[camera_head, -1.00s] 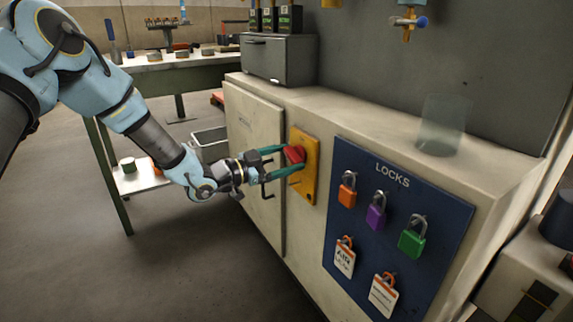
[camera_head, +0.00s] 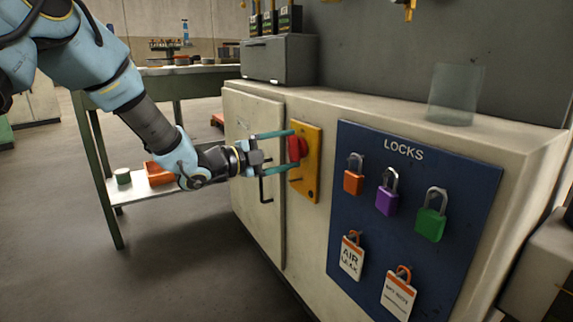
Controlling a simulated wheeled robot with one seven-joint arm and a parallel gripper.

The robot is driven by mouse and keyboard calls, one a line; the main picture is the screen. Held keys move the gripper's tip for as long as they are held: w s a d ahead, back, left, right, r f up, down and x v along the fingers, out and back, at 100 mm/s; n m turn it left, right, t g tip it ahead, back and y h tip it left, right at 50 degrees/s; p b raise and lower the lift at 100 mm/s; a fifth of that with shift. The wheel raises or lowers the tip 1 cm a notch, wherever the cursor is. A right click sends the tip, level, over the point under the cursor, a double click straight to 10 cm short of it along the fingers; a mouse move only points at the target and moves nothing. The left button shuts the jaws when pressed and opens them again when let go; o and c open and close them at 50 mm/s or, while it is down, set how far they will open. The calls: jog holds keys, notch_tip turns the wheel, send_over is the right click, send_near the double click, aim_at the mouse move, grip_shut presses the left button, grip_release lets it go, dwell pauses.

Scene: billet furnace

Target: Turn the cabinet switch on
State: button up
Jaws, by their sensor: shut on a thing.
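The cabinet (camera_head: 315,234) is a cream metal unit with a flat top. Its switch is a red knob (camera_head: 297,148) on a yellow plate (camera_head: 312,170), to the left of the blue locks board. My gripper (camera_head: 292,150) reaches in from the left, its two green fingers above and below the red knob, shut on it. The fingers partly hide the knob's left side. I cannot read any on or off marking on the plate.
The blue locks board (camera_head: 345,258) holds orange, purple and green padlocks and two tags. A green-legged workbench (camera_head: 160,72) stands behind my arm. Open floor lies at front left.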

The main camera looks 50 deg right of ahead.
jog(key=shift+f+m+b, duration=0.15)
jog(key=shift+m+b, duration=1.45)
jog(key=shift+b, duration=0.2)
jog(key=o, duration=1.1)
jog(key=shift+o, duration=0.2)
jog(key=shift+a, duration=0.1)
jog(key=p+v, duration=0.2)
jog(key=v, duration=0.8)
jog(key=shift+w+a+p, duration=0.15)
jog(key=shift+a+p, duration=0.15)
jog(key=shift+a, duration=0.05)
